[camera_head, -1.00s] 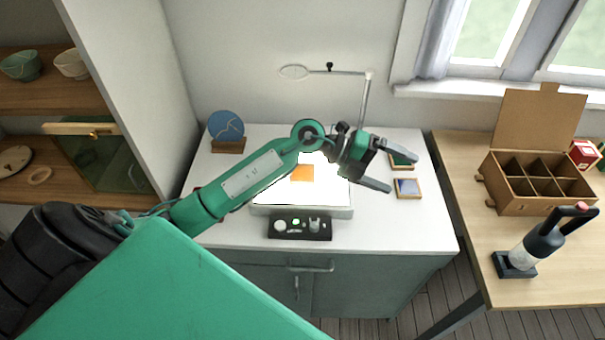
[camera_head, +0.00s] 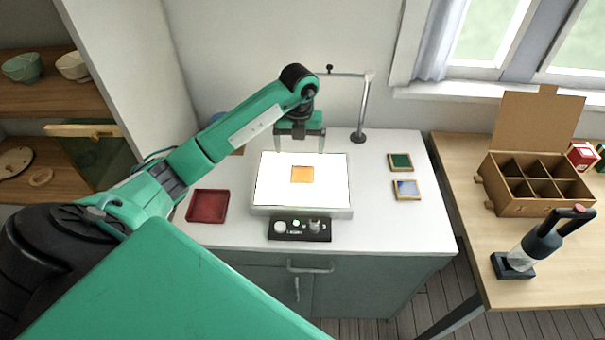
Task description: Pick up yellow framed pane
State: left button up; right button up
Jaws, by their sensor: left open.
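The yellow framed pane (camera_head: 302,175), an orange-yellow square, lies flat on the bright white light panel (camera_head: 268,211) on the cabinet top. My left gripper (camera_head: 300,148) is open and empty. It points down over the back of the panel, with one finger on each side of the pane's line, apart from the pane and behind it in the picture. Nothing hides the pane. My right gripper is not in view.
A green framed pane (camera_head: 400,162) and a blue framed pane (camera_head: 406,189) lie right of the panel. A red tray (camera_head: 208,206) lies left of it. A control box (camera_head: 300,229) sits in front. A lamp stand (camera_head: 361,115) rises behind. A divided box (camera_head: 525,203) stands on the right table.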

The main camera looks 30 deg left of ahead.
pick_arm(q)
send_over(302, 174)
jog(key=f, duration=0.4)
jog(key=shift+a+p, duration=0.35)
jog(key=shift+d+f, duration=0.1)
jog(key=shift+f, duration=0.25)
jog(key=f, duration=0.1)
jog(key=f+p, duration=0.2)
jog(key=shift+d+f, duration=0.3)
jog(key=shift+f, duration=0.55)
jog(key=c, duration=1.2)
jog(key=shift+r, duration=0.15)
